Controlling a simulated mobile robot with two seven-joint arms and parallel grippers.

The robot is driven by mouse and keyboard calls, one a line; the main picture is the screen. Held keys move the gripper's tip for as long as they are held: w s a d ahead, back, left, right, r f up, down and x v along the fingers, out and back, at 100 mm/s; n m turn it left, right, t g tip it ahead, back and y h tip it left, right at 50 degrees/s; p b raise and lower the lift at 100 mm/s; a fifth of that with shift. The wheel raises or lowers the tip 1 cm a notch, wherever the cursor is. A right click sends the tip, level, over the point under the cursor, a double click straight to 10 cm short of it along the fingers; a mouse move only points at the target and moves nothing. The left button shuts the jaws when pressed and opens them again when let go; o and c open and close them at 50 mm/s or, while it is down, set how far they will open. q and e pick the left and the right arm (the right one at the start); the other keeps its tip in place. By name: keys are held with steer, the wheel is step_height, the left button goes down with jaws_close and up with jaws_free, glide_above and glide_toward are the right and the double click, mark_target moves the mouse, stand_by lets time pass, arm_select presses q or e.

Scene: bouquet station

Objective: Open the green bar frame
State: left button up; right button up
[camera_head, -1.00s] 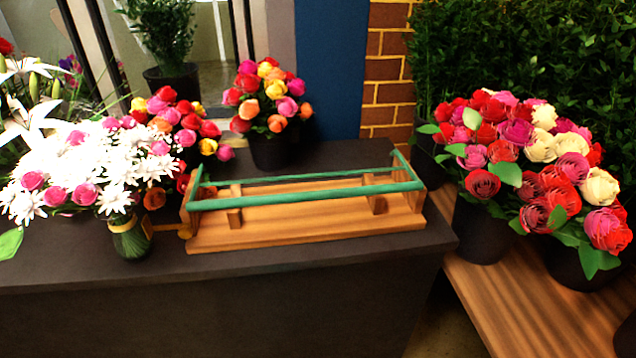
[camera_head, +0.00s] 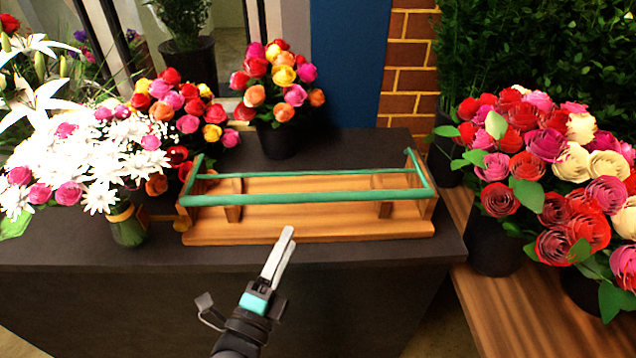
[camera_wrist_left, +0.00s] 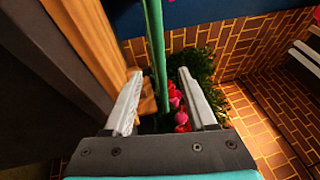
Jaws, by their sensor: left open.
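The green bar frame (camera_head: 310,197) has a thick front bar, a thin rear bar and short side arms. It lies level across the wooden stand (camera_head: 320,229) on the dark counter. My left gripper (camera_head: 287,232) is in front of the stand, its fingers pointing up toward the front bar. In the left wrist view its two fingers (camera_wrist_left: 159,73) are apart and nothing is held. A green bar (camera_wrist_left: 154,40) runs through the gap between them in that view; I see no contact. My right gripper is not in view.
A vase of white and pink flowers (camera_head: 128,228) stands left of the stand. Pots of roses (camera_head: 278,139) stand behind it. Large rose pots (camera_head: 495,245) fill the wooden bench (camera_head: 490,315) at right. The counter front (camera_head: 90,310) is clear.

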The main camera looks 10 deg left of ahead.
mark_target(311, 193)
arm_select(q)
steer(key=x, duration=1.4)
steer(key=shift+w, duration=0.25)
jaws_close()
stand_by(1.0)
